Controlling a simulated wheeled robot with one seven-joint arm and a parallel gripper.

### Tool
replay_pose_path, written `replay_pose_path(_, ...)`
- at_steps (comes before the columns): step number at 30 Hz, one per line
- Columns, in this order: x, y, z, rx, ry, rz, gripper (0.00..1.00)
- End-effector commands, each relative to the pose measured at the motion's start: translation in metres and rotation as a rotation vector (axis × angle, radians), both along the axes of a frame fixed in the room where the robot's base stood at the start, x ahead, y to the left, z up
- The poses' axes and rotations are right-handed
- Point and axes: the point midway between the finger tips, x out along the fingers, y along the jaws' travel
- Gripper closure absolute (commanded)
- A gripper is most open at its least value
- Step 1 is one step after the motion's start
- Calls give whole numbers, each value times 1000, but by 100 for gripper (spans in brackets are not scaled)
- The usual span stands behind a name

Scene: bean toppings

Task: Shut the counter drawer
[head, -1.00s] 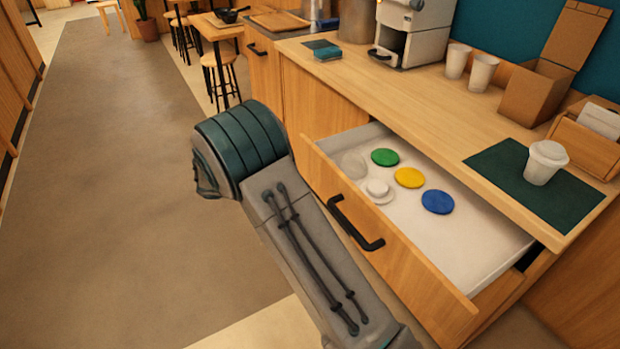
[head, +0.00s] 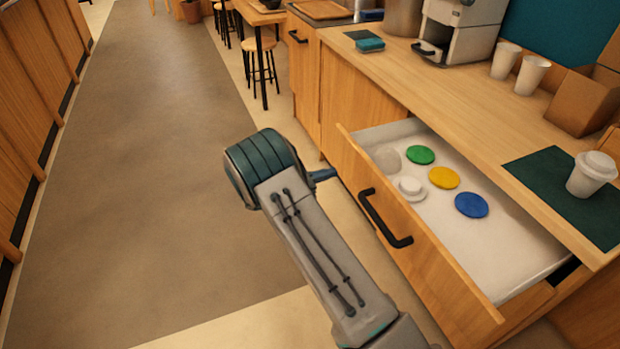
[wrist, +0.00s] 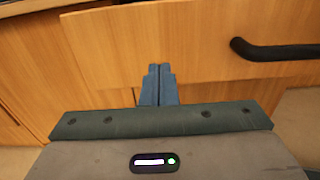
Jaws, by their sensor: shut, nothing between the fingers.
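The counter drawer (head: 430,255) stands open, pulled well out from under the counter. Its black bar handle (head: 385,220) is on the wooden front. In it lie a green lid (head: 421,155), a yellow lid (head: 444,177), a blue lid (head: 472,205) and white lids (head: 411,188). My gripper (wrist: 158,72) points at the drawer front in the wrist view, its two blue fingers together and empty. The black handle (wrist: 275,50) is to its right there. I cannot tell whether the fingertips touch the wood. In the head view my arm hides most of the gripper.
The counter top (head: 450,95) carries a coffee machine (head: 460,30), white cups (head: 531,75), a cardboard box (head: 580,103) and a lidded cup (head: 592,175) on a dark green mat (head: 545,180). A stool (head: 262,60) stands farther back. The floor (head: 130,180) to the left is clear.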

Motion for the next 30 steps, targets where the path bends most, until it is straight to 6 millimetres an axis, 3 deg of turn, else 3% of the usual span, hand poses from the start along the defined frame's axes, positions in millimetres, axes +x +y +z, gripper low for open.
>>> replay_pose_path(3,6,-23,0,0,1,-4,100)
replay_pose_path(10,15,-46,0,0,0,-1,100)
replay_pose_path(30,20,-50,0,1,0,18,100)
